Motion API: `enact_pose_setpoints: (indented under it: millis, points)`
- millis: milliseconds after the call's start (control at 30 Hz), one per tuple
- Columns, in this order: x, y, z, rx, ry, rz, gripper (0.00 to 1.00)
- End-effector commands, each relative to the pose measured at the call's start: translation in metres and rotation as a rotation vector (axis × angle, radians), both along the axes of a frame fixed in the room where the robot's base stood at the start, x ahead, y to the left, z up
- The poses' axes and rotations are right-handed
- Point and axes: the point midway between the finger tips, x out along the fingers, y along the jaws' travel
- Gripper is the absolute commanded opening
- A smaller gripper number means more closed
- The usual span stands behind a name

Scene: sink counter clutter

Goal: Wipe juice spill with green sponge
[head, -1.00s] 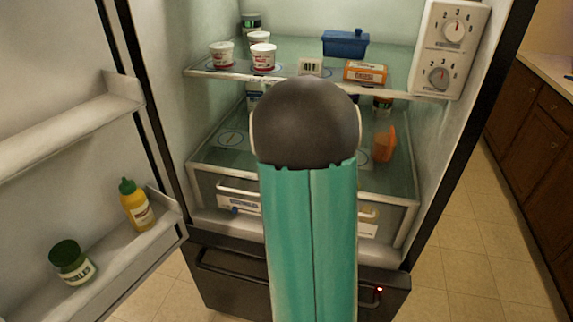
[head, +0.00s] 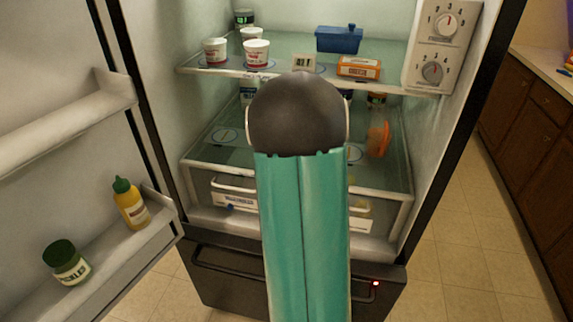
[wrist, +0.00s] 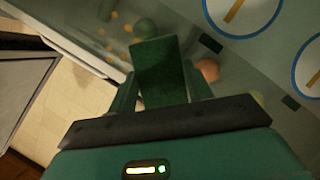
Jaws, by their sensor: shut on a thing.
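My gripper (wrist: 160,92) shows in the wrist view, with a finger on each side of a dark green sponge (wrist: 160,68). It is shut on the sponge, which sticks out ahead of the fingers above a glass shelf. In the head view my arm hides the gripper and the sponge. The lower glass shelf (head: 212,155) of the open fridge lies behind my arm.
The upper shelf (head: 290,76) holds white cups (head: 256,53), a blue box (head: 339,39) and an orange cheese box (head: 359,68). The open door on the left carries a yellow bottle (head: 130,204) and a pickle jar (head: 66,262). A control panel (head: 440,45) is at the upper right.

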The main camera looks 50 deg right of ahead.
Motion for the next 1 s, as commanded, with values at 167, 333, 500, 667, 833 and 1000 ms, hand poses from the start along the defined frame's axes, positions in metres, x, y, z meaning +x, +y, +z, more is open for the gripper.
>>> enact_pose_setpoints:
  millis: [167, 333, 500, 667, 833, 1000]
  points:
    - [0.003, -0.007, -0.002, 0.000, 0.001, -0.001, 0.32]
    - [0.007, -0.014, -0.002, 0.000, 0.001, -0.001, 0.32]
    - [0.013, -0.027, -0.001, -0.001, 0.002, -0.001, 0.32]
    - [0.018, -0.037, 0.000, -0.001, 0.002, -0.002, 0.32]
    - [0.020, -0.040, 0.000, 0.000, 0.001, -0.001, 0.32]
    - [0.020, -0.040, 0.001, -0.001, 0.000, 0.000, 0.32]
